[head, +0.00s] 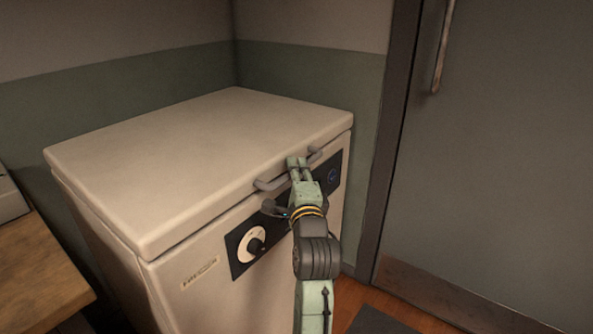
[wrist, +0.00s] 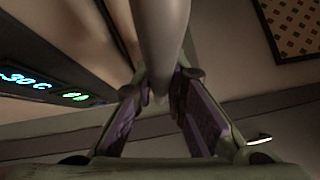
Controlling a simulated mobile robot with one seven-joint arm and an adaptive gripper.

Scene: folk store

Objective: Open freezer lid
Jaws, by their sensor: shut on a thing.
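The chest freezer stands in the corner, and its flat cream lid (head: 200,150) lies down on the body (head: 190,270). A grey bar handle (head: 268,184) is fixed at the lid's front edge, towards the right. My gripper (head: 297,163) is at the handle, with its fingers around the bar. In the wrist view the handle (wrist: 163,45) runs down between the two fingers of my gripper (wrist: 160,92), which are shut on it. The gripper hides the middle of the handle in the head view.
A dark control panel (head: 240,250) with a white dial (head: 252,246) is on the freezer front; a lit display (wrist: 25,78) shows in the wrist view. A wooden table (head: 40,270) stands left. A grey door (head: 490,150) is at right, and a dark mat (head: 380,322) lies on the floor.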

